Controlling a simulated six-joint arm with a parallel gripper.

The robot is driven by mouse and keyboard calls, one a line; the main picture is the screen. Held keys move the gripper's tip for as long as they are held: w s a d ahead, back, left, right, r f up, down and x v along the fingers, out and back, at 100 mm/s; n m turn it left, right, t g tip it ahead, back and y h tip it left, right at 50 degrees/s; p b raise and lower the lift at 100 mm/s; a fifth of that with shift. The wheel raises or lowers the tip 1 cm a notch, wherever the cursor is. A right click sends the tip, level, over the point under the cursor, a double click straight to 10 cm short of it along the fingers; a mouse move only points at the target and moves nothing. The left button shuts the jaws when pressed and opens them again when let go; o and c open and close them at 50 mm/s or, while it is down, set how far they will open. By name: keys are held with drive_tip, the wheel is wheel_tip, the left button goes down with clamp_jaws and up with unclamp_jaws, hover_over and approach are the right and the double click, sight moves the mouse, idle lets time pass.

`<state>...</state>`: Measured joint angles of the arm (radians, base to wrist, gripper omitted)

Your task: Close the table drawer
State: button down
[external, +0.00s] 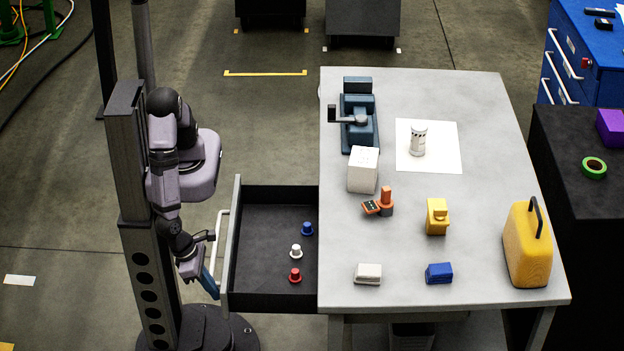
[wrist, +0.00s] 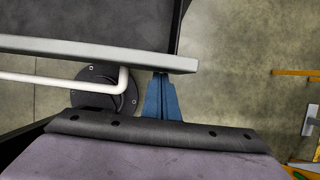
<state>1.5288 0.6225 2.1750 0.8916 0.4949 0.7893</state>
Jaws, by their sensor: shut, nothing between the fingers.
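The table drawer (external: 270,243) is pulled far out from the left side of the grey table (external: 440,275). It has black walls, a grey front panel (external: 233,250) and a white bar handle (external: 221,255). A blue, a white and a red peg lie inside it. My gripper (external: 210,287), with blue fingers, is shut and empty outside the drawer, close to its front near the handle's lower end. In the wrist view the shut fingers (wrist: 161,85) reach the grey front edge (wrist: 130,54), beside the bend of the white handle (wrist: 70,82). I cannot tell whether they touch it.
On the table stand a blue vise (external: 360,115), a white block (external: 363,170), a yellow case (external: 527,245) and several small items. A blue cabinet (external: 585,50) and a dark bench are at the right.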

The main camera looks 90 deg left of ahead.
drive_tip(key=w+p, duration=0.6)
drive_tip(key=w, duration=1.6)
drive_tip(key=shift+r, duration=0.15)
drive_tip(key=shift+w, duration=0.85)
drive_tip(key=shift+s, duration=0.1)
drive_tip(key=shift+s+d+f, duration=0.1)
drive_tip(key=shift+s+f, duration=0.15)
drive_tip(key=shift+s, duration=0.3)
drive_tip(key=shift+s+f+b, duration=0.1)
drive_tip(key=shift+s+b, duration=0.85)
drive_tip(key=shift+s, duration=0.3)
drive_tip(key=p+v, duration=0.1)
drive_tip(key=v, duration=0.9)
drive_tip(key=shift+r, duration=0.2)
